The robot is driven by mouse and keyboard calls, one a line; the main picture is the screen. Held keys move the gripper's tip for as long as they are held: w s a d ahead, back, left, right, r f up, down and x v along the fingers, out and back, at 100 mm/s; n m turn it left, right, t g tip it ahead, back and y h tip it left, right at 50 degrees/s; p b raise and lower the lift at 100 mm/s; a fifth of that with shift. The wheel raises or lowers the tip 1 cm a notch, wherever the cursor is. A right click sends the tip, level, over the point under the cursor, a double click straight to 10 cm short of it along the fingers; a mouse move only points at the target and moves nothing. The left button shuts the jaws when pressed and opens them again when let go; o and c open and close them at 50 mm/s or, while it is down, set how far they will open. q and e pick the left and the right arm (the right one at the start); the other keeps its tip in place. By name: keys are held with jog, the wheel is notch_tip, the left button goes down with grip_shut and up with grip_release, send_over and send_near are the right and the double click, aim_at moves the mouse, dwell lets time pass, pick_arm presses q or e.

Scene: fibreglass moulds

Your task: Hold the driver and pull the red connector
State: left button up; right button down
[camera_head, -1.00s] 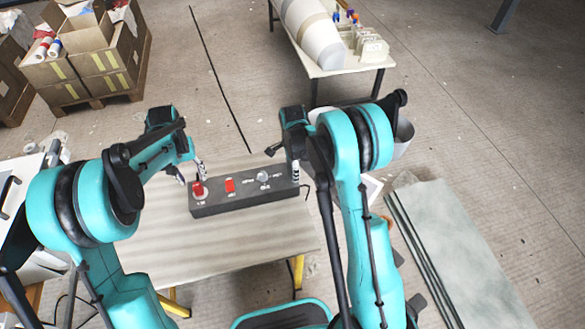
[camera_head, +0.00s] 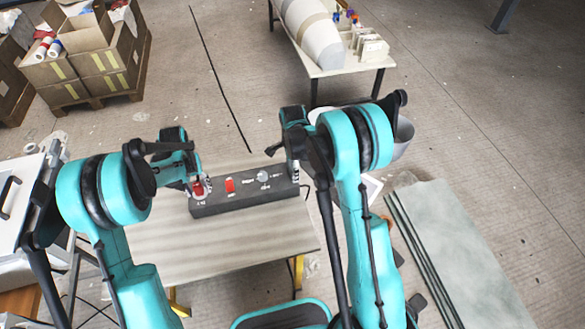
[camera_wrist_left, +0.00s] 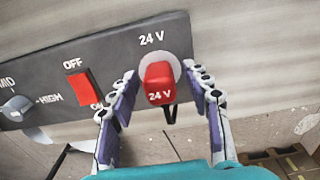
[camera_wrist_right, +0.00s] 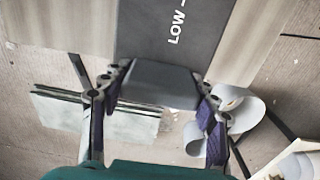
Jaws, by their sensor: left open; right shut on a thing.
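The driver is a long dark grey box (camera_head: 240,199) on the table, with a red switch (camera_head: 230,185) marked OFF and a grey knob (camera_head: 262,177). The red connector (camera_wrist_left: 159,82), marked 24 V, sits in a round pale socket near one end of the box. My left gripper (camera_wrist_left: 166,100) is open, its fingers on both sides of the red connector with gaps beside it. In the head view my left gripper (camera_head: 198,188) is at the box's left end. My right gripper (camera_wrist_right: 158,98) is shut on the box's other end, by the LOW marking.
The box lies on a wooden table (camera_head: 215,245) with bare top in front of it. A second table (camera_head: 335,68) with a white cylinder stands at the back. Cardboard boxes (camera_head: 105,60) are at the back left. Flat sheets (camera_head: 460,250) lie at the right.

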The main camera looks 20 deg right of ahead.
aim_at(196, 185)
dwell(0.6)
pick_arm(q)
grip_shut()
jog(key=shift+r, duration=0.15)
jog(key=shift+r, duration=2.85)
jog(key=shift+r, duration=0.15)
jog(key=shift+r, duration=2.35)
